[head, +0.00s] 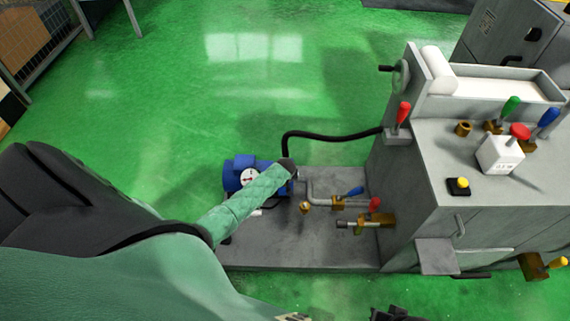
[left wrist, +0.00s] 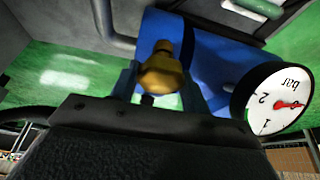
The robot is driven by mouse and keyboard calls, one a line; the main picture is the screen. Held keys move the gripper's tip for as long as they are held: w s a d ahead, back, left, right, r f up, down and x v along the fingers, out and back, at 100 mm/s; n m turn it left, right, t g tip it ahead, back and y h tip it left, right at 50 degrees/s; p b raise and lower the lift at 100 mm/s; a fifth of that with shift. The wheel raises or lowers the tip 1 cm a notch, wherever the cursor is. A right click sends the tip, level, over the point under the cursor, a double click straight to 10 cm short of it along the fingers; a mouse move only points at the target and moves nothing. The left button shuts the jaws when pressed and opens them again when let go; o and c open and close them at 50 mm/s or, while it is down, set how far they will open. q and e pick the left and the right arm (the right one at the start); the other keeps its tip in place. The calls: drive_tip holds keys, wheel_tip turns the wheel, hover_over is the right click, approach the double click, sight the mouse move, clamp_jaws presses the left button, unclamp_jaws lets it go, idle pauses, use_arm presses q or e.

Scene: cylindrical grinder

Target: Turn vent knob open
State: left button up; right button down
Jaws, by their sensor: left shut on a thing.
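The brass vent knob (left wrist: 161,72) shows in the left wrist view, in front of a blue housing (left wrist: 222,50). My left gripper (left wrist: 160,98) is shut on the knob, with a finger on each side. In the head view my left arm reaches from the left to the blue unit (head: 240,164), and its fingers and the knob are hidden. A dark part at the bottom edge of the head view looks like my right gripper (head: 398,314); its jaws cannot be made out.
A white dial gauge (left wrist: 277,103) marked bar sits close to the left gripper. A blue-handled valve (head: 354,191) and a red-handled valve (head: 375,205) stand to the right on the grey base (head: 300,257). A black hose (head: 335,137) runs to the grey machine (head: 480,215). Green floor behind is free.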

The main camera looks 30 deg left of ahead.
use_arm(q)
drive_tip(key=o, duration=1)
drive_tip(key=shift+r, duration=0.1)
drive_tip(key=v, duration=0.6)
drive_tip(key=shift+v, duration=0.85)
use_arm(e)
drive_tip(key=shift+r, duration=0.15)
drive_tip(key=shift+s, duration=0.15)
drive_tip(key=shift+d, duration=0.1)
